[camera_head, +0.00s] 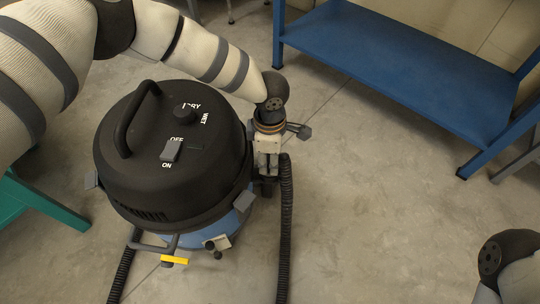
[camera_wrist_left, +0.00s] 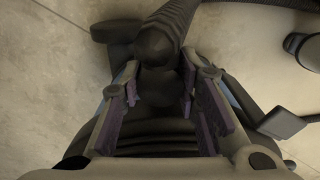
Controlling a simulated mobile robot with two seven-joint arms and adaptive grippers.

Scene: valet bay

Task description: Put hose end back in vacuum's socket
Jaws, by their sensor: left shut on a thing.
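The vacuum (camera_head: 205,100) has a round black lid with a handle and a switch, above a blue drum. My left gripper (camera_head: 268,178) is low beside the drum's right side, apart from its front. It is shut on the hose end (camera_wrist_left: 158,48), which shows between the two fingers (camera_wrist_left: 162,85) in the left wrist view. The ribbed black hose (camera_head: 285,225) runs from there down the picture. A pale fitting with a dark round part (camera_head: 218,243) on the drum's front looks like the socket; its opening is unclear. My right gripper is out of view.
A blue shelf or bench (camera_head: 400,70) stands at the upper right. A green stand (camera_head: 40,208) is at the left edge. A yellow-tipped part (camera_head: 174,260) sticks out at the vacuum's front, near another stretch of hose (camera_head: 122,275).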

